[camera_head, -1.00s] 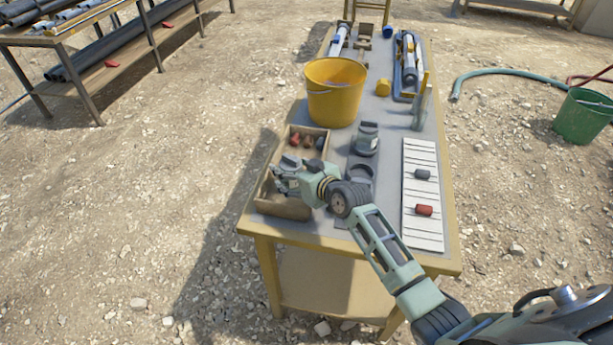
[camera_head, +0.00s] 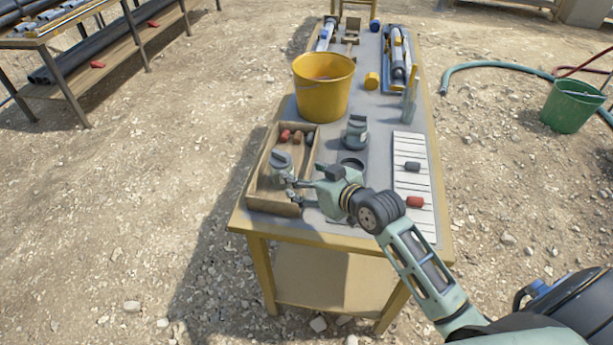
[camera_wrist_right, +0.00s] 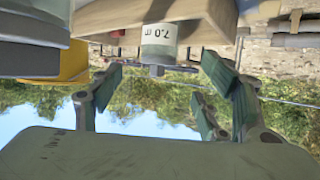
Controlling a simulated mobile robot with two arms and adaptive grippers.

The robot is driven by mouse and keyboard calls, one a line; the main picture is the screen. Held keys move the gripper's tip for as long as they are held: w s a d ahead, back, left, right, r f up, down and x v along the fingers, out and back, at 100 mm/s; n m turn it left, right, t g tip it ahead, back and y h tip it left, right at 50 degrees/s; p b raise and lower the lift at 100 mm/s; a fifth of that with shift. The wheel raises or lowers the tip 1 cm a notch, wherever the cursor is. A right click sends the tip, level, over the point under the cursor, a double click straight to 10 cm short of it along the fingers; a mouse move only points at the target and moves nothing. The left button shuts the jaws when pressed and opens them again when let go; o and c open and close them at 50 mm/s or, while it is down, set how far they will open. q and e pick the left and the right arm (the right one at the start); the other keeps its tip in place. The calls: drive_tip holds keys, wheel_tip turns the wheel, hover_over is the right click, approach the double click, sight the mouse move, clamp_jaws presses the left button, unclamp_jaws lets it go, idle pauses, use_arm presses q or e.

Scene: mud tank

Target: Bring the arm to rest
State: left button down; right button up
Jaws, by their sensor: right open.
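My right gripper (camera_head: 292,191) is open at the right edge of the wooden tray (camera_head: 307,158), at the front left of the table. Its fingers also show spread apart in the right wrist view (camera_wrist_right: 162,82). A grey cylinder with a knob (camera_head: 281,161) sits in the tray, just beyond the fingertips. In the wrist view, a pale cylinder marked 7.0 (camera_wrist_right: 158,40) appears upside down between the fingers' directions, apart from them. My left gripper is not in view.
A yellow bucket (camera_head: 322,92), a grey stand (camera_head: 355,132) and a white slatted board (camera_head: 411,172) with a dark and a red piece share the table. Small red and brown pieces (camera_head: 297,136) lie in the tray's far part. The ground left of the table is clear.

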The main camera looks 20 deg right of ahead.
drive_tip(key=s+a+f+g+h, duration=0.1)
drive_tip(key=s+a+f+g, duration=0.1)
drive_tip(key=s+f, duration=0.3)
drive_tip(key=s+a+f+g, duration=0.2)
drive_tip(key=s, duration=0.5)
drive_tip(key=s+d+f+m+g+h, duration=0.1)
drive_tip(key=s+g, duration=0.2)
drive_tip(key=s, duration=0.7)
drive_tip(key=s+d+f+g+h, duration=0.1)
drive_tip(key=s+f+g, duration=0.1)
drive_tip(key=s, duration=0.7)
wheel_tip(320, 180, down, 27)
drive_tip(key=s+g, duration=0.2)
drive_tip(key=s+d+f, duration=0.2)
drive_tip(key=s+f, duration=1.2)
drive_tip(key=s, duration=0.2)
drive_tip(key=shift+d+f+g+h, duration=0.15)
drive_tip(key=shift+f+g+h, duration=0.15)
drive_tip(key=shift+f+g, duration=0.1)
